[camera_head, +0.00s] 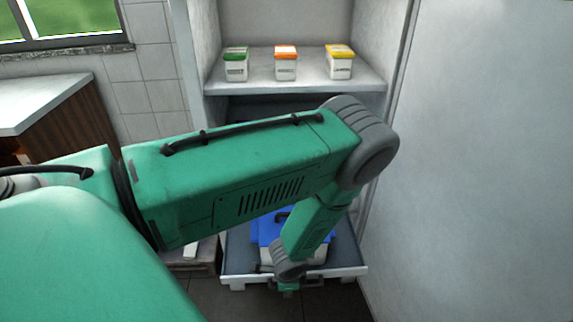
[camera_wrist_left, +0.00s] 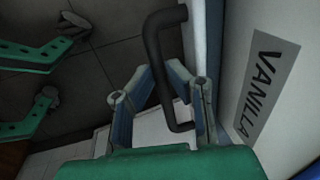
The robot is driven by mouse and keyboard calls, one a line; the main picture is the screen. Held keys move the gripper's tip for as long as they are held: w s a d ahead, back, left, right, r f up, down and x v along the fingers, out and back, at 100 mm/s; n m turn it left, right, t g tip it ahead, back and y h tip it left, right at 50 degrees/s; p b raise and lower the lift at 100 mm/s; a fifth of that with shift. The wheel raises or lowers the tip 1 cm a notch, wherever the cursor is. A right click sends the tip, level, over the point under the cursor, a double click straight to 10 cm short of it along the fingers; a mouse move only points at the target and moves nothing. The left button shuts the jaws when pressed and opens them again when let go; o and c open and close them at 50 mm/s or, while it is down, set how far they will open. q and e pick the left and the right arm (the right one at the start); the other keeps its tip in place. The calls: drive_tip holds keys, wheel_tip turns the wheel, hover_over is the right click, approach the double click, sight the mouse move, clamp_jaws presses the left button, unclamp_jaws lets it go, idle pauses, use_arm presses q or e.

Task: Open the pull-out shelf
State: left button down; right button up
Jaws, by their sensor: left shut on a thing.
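The pull-out shelf (camera_head: 347,271) is low in the cabinet and stands out past the upper shelf. A container with a blue lid (camera_head: 265,230) sits on it, partly hidden by my left arm. My left gripper (camera_head: 288,287) is at the shelf's front edge. In the left wrist view, my left gripper (camera_wrist_left: 163,72) is shut on the dark bar handle (camera_wrist_left: 152,35), with one finger on each side of it. A white container labelled VANILLA (camera_wrist_left: 262,85) stands just beyond the handle. My right gripper is not in view.
An upper shelf (camera_head: 300,86) holds three small tubs with green (camera_head: 236,54), orange (camera_head: 285,52) and yellow (camera_head: 340,51) lids. A large grey panel (camera_head: 480,160) stands close on the right. A counter (camera_head: 40,100) is at the left. Dark floor tiles show below.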

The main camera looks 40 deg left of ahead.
use_arm(q)
drive_tip(key=c, duration=1.9)
unclamp_jaws()
drive_tip(key=shift+s+d+f, duration=0.2)
drive_tip(key=shift+s, duration=0.2)
drive_tip(key=shift+o, duration=0.2)
wheel_tip(320, 180, up, 12)
drive_tip(key=s+d, duration=0.1)
drive_tip(key=shift+d, duration=0.4)
drive_tip(key=shift+d+f, duration=0.1)
drive_tip(key=shift+d, duration=0.05)
